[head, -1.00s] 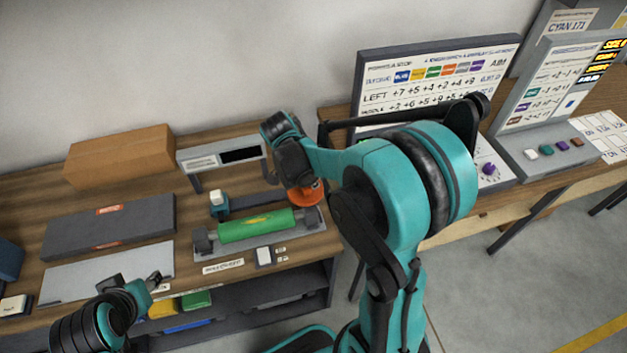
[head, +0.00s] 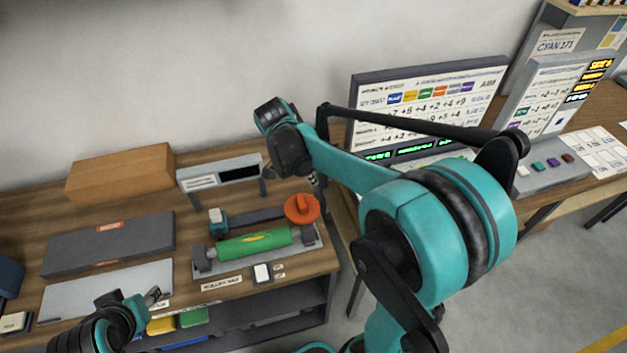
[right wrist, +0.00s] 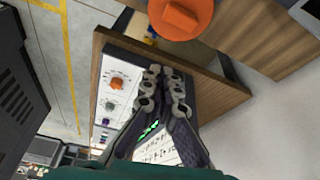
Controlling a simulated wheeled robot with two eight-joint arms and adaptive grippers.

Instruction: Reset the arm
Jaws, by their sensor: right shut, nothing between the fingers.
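My right gripper (head: 317,182) hangs beside the orange round knob of the rolling machine, its fingers small and dark in the head view. In the right wrist view my right gripper (right wrist: 165,75) is shut and empty, its fingertips together. The orange knob (head: 301,208) stands at the right end of the machine with the green roller (head: 252,243). The knob (right wrist: 181,15) is apart from the fingertips in the wrist view. My left gripper (head: 153,297) is low at the left, too small to tell whether it is open.
The wooden bench (head: 60,218) holds a brown box (head: 120,173), a dark slab (head: 108,240) and a pale plate (head: 105,288). A small display stand (head: 220,172) is behind the roller. At the right are a formula board (head: 425,95) and a console with coloured buttons (head: 545,175).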

